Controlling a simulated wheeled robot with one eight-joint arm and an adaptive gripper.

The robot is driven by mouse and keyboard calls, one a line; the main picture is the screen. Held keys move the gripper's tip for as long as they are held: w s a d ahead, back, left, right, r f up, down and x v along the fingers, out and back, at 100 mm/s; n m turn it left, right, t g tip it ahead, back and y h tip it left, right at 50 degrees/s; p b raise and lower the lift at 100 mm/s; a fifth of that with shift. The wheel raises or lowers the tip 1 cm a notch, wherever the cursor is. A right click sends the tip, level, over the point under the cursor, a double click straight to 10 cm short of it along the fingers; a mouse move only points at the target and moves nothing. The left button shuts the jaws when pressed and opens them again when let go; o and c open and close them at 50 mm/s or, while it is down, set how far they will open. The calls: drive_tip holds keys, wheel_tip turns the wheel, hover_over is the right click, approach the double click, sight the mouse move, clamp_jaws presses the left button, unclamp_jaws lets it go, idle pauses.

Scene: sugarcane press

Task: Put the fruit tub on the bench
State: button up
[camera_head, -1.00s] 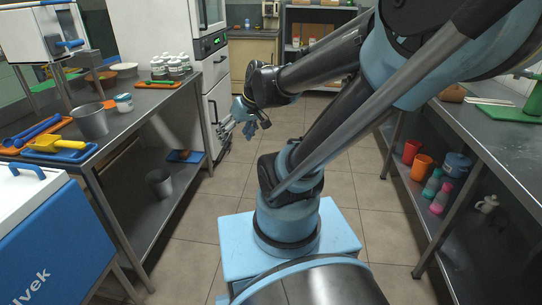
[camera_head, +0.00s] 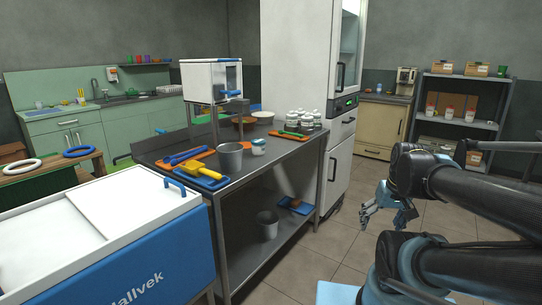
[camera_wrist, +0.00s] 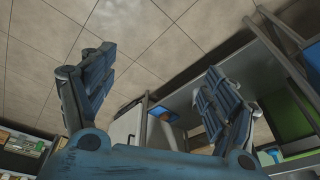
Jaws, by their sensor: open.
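I cannot tell for sure which thing is the fruit tub. Several white lidded jars (camera_head: 304,121) stand at the bench's far end. Small white containers with red (camera_head: 449,112) stand on a back shelf unit. My gripper (camera_head: 384,207) is open and empty, in the aisle right of the bench. In the wrist view its spread fingers (camera_wrist: 160,62) have only floor and furniture beyond them.
A blue and white chest freezer (camera_head: 150,270) stands front left, by the bench. A yellow scoop (camera_head: 200,174) and trays crowd the bench's left part. Its lower shelf holds another bucket (camera_head: 267,224) and a blue tray (camera_head: 295,205). Tiled floor (camera_head: 345,250) is clear in the aisle.

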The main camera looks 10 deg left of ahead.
drive_tip(key=w+a+r+n+t+y, duration=0.2)
drive_tip(key=w+a+r+n+y, duration=0.2)
drive_tip(key=w+a, duration=0.55)
drive_tip(key=w+a+r+n+t+y, duration=0.1)
drive_tip(key=w+a+r+n+y, duration=0.25)
drive_tip(key=w+a, duration=0.65)
drive_tip(key=n+t+y, duration=0.2)
drive_tip(key=t+y, duration=0.1)
drive_tip(key=y, duration=0.2)
approach(263, 146)
drive_tip(key=x, duration=0.8)
drive_tip(key=shift+x, duration=2.7)
drive_tip(key=shift+f, duration=0.15)
drive_tip(key=shift+d, duration=0.1)
drive_tip(key=shift+c, duration=0.4)
drive_tip(key=c, duration=1.3)
